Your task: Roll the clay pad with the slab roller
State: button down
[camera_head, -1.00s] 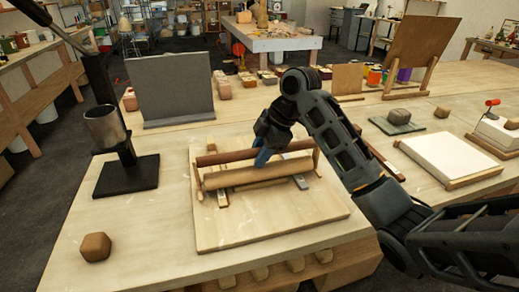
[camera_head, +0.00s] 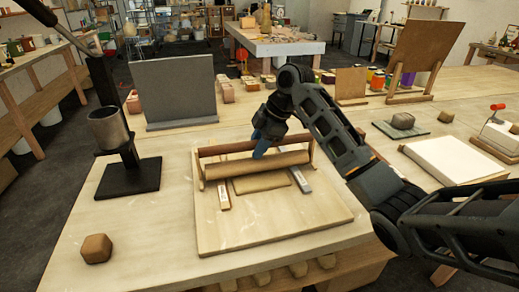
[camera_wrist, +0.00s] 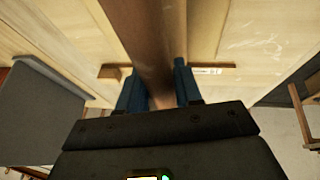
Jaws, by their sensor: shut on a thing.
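The slab roller has a dark brown handle bar (camera_head: 224,149) and a lighter wooden roller (camera_head: 243,166) between two upright end pieces. It stands on a pale board (camera_head: 275,222) on the table. My gripper (camera_head: 262,149) is shut on the handle bar; its blue fingers sit on either side of the bar in the wrist view (camera_wrist: 160,88). The flat tan clay pad (camera_head: 262,182) lies on the board just in front of the roller, its far part hidden by the roller. Two narrow strips, a left one (camera_head: 223,195) and a right one (camera_head: 301,180), flank the pad.
A grey upright panel (camera_head: 173,90) stands behind the board. A metal cup on a dark stand (camera_head: 128,175) is at left, and a brown lump (camera_head: 96,248) lies front left. A white slab (camera_head: 455,158) lies at right. The board's front half is clear.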

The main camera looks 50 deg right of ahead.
jog(key=shift+w+d+f+b, duration=0.1)
jog(key=shift+w+d+b, duration=0.15)
jog(key=shift+w+d, duration=0.5)
jog(key=shift+w+d+f+b, duration=0.1)
jog(key=shift+w+d+b, duration=0.15)
jog(key=shift+w+d, duration=0.5)
jog(key=shift+w+d+b, duration=0.25)
jog(key=shift+w+d, duration=0.05)
jog(key=shift+w, duration=0.4)
jog(key=shift+w+d+b, duration=0.3)
jog(key=shift+w+d, duration=0.05)
jog(key=shift+w, duration=0.4)
jog(key=shift+w+d+b, duration=0.25)
jog(key=shift+w+d, duration=0.05)
jog(key=shift+w, duration=0.4)
